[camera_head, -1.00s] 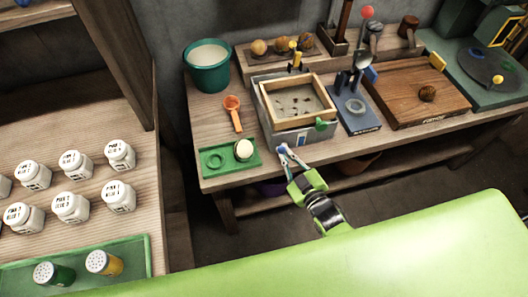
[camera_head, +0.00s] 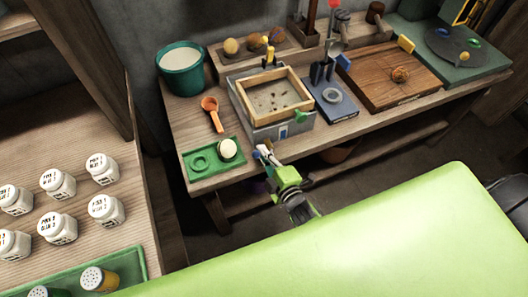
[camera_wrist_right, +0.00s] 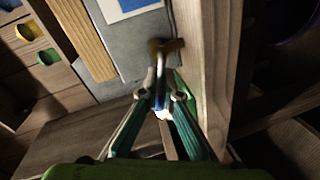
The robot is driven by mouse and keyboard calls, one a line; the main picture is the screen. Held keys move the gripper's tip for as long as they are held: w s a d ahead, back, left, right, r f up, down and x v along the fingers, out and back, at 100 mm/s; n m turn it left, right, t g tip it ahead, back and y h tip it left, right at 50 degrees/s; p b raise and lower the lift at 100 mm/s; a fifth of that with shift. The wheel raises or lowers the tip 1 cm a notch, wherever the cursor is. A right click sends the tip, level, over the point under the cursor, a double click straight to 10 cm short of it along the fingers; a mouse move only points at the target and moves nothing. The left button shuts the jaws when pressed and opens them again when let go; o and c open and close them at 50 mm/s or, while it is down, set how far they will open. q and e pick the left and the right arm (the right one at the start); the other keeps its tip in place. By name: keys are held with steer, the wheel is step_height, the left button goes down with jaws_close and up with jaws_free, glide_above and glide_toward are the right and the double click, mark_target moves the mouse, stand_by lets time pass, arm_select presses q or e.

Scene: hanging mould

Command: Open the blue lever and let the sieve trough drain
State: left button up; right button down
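The sieve trough (camera_head: 259,131) is a grey box on the bench with a wooden-framed sieve (camera_head: 241,101) on top, holding pale liquid with dark specks. A blue label (camera_head: 283,131) is on its front. My right gripper (camera_head: 263,151) is at the trough's front-left, beside the bench edge. In the right wrist view, my gripper's fingers (camera_wrist_right: 165,97) converge around the narrow blue lever (camera_wrist_right: 158,88), which runs up to a brass-coloured fitting (camera_wrist_right: 166,45). They appear shut on it, though its lower end is hidden. My left gripper is not in view.
A blue stand (camera_head: 335,108) and wooden board (camera_head: 383,88) are to the right.

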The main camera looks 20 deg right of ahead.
steer(key=shift+w+a+r+n, duration=0.1)
steer(key=shift+a+n, duration=0.15)
steer(key=shift+n, duration=0.05)
stand_by(0.4)
steer(key=c, duration=2.3)
jaws_free()
steer(key=shift+s+d, duration=0.1)
steer(key=shift+s, duration=0.2)
steer(key=v, duration=1.1)
steer(key=shift+s, duration=0.2)
